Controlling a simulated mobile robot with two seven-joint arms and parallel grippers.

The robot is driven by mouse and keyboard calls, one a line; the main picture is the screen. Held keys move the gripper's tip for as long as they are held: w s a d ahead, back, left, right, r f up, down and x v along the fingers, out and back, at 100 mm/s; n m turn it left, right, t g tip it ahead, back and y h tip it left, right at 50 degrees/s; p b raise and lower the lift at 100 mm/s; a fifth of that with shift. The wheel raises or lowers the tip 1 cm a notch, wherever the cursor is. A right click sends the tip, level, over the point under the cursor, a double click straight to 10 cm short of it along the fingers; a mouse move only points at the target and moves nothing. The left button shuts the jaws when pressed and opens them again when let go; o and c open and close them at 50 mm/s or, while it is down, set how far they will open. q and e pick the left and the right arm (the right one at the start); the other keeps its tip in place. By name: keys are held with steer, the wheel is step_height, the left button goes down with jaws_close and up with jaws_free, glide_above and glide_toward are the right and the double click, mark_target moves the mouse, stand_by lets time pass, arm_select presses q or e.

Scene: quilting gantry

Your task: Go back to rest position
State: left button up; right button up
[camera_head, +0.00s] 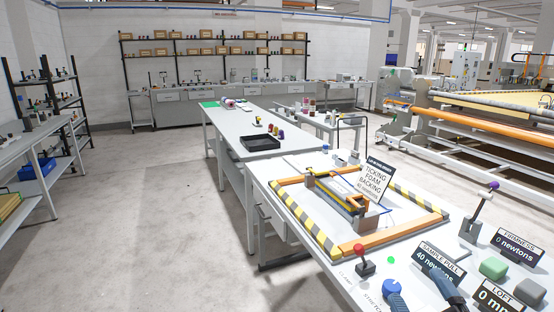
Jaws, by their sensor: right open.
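My left gripper is not in view. A quilting frame (397,239) with orange bars and yellow-black striped sides lies on the worktable. A sign reading "TICKING FOAM BACKING" (374,180) stands over it.
A long table with a black tray (246,147) stands beyond. Open floor (150,230) lies to the left.

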steer(key=s+d+f+m+g+h, duration=0.6)
steer(key=d+f+m+g+h, duration=0.2)
steer(key=f+m+h, duration=0.3)
steer(key=s+a+f+m+g+y, duration=0.35)
steer(key=s+f+g+y, duration=0.25)
steer(key=s+f+g, duration=0.55)
steer(key=w+f+n+t, duration=0.1)
steer(key=w+f+t, duration=0.4)
steer(key=f+t, duration=0.4)
steer(key=shift+w+n+t, duration=0.35)
steer(key=shift+t, duration=0.1)
stand_by(1.4)
